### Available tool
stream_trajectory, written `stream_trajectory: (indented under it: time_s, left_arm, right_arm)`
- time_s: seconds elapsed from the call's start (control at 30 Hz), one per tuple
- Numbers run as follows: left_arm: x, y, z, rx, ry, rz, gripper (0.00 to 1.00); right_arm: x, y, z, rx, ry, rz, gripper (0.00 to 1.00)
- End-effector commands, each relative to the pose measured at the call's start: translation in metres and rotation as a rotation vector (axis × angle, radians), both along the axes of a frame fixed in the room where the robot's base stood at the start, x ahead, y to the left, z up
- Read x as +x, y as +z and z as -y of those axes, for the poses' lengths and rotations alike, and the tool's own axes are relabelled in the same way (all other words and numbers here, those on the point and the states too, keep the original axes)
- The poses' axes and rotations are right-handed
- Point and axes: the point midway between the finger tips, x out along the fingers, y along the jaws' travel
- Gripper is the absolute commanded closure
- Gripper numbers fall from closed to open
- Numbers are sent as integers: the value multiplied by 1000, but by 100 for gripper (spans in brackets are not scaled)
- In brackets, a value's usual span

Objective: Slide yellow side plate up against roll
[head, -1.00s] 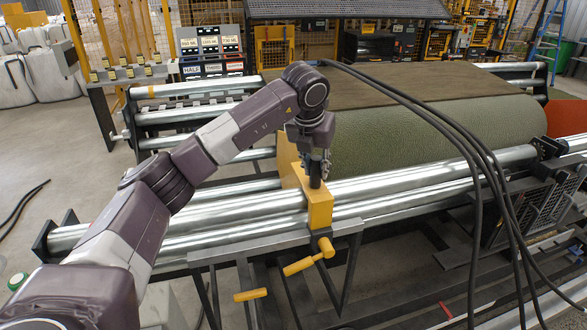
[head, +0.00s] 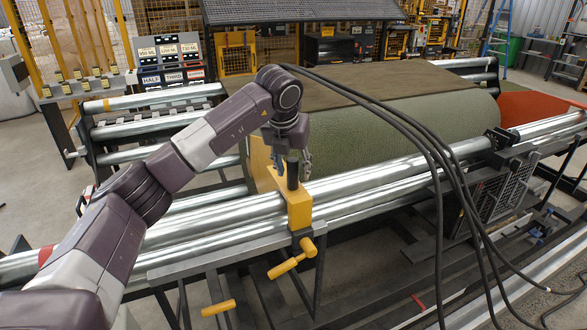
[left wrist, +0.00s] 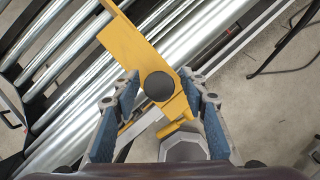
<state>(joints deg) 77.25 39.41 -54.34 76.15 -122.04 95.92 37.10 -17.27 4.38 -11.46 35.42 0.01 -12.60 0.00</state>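The yellow side plate (head: 300,211) sits upright across the silver rollers and has a black round-topped post (head: 292,174). My left gripper (head: 292,162) is above the plate with its fingers around the post. In the left wrist view the blue-padded fingers (left wrist: 158,84) stand apart on either side of the black post top (left wrist: 158,87), with gaps showing. The plate also shows there (left wrist: 132,50). The green turf roll (head: 400,135) lies just right of the plate. My arm hides part of the roll's near end, so I cannot tell whether they touch. My right gripper is out of view.
Silver rollers (head: 375,182) run left and right of the plate. Yellow handles (head: 290,264) stick out below it at the front. Black cables (head: 438,190) hang across the right side. A red turf piece (head: 535,108) lies at the far right.

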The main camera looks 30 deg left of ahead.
Motion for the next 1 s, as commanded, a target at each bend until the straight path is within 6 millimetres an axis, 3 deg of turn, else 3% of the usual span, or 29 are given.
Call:
stream_trajectory:
  time_s: [0.17,0.63,1.0]
  left_arm:
    - [-5,14,1,-1,-2,3,60]
    - [-38,98,9,1,-1,4,60]
    - [-45,111,11,1,-2,1,60]
  right_arm:
    - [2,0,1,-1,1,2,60]
    - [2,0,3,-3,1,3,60]
    - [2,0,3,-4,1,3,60]
